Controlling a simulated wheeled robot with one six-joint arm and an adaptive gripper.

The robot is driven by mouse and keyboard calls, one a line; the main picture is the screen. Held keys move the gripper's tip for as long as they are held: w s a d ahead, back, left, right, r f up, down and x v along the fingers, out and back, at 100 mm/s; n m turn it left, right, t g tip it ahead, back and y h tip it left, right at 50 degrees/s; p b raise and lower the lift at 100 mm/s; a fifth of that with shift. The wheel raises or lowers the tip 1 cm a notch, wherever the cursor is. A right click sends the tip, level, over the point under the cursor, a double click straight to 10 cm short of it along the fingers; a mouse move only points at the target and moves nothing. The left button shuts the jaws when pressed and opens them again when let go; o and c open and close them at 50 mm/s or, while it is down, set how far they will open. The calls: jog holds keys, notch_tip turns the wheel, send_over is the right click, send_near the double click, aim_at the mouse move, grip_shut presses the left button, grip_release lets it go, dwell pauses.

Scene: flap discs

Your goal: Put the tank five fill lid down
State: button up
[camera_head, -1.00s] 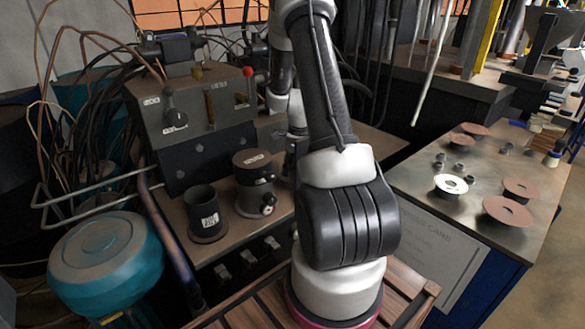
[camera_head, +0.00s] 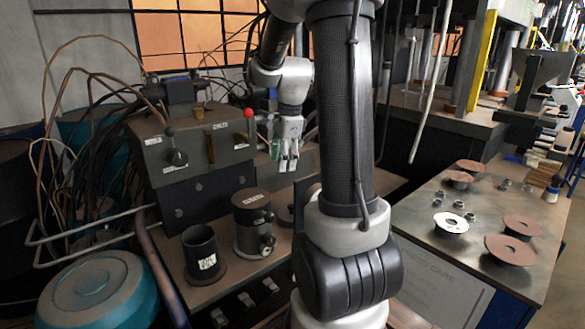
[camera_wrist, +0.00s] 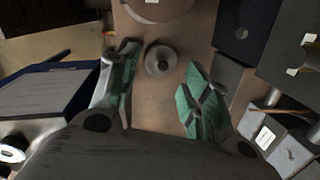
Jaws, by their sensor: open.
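A dark cylindrical tank (camera_head: 252,232) with side fittings stands on the bench, its brown round lid (camera_head: 250,199) on top. The label on this lid is too small to read, so I cannot tell if it is the tank five fill lid. My gripper (camera_head: 286,166) is open, fingers down, above the bench beyond and right of this tank. In the wrist view my gripper (camera_wrist: 158,88) has green-padded fingers apart with nothing held. A small round grey piece with a dark centre (camera_wrist: 160,61) shows between them, below; its identity is unclear.
An open black cup (camera_head: 202,256) with a white label stands left of the tank. A control box (camera_head: 195,145) with levers and a red knob rises behind. The cart (camera_head: 450,260) at right carries brown discs, a white-faced disc and small metal nuts.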

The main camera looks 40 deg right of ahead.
jog(key=s+a+r+n+t, duration=0.1)
jog(key=s+a+r+n, duration=0.3)
jog(key=s+n, duration=0.5)
jog(key=s+a+r+n+t, duration=0.1)
jog(key=s+a+r+n, duration=0.3)
jog(key=s+a+n, duration=0.4)
jog(key=s+n, duration=0.2)
jog(key=n, duration=0.2)
jog(key=shift+s+a+r, duration=0.2)
jog(key=shift+a+r, duration=0.1)
jog(key=shift+r, duration=0.1)
jog(key=shift+c, duration=0.4)
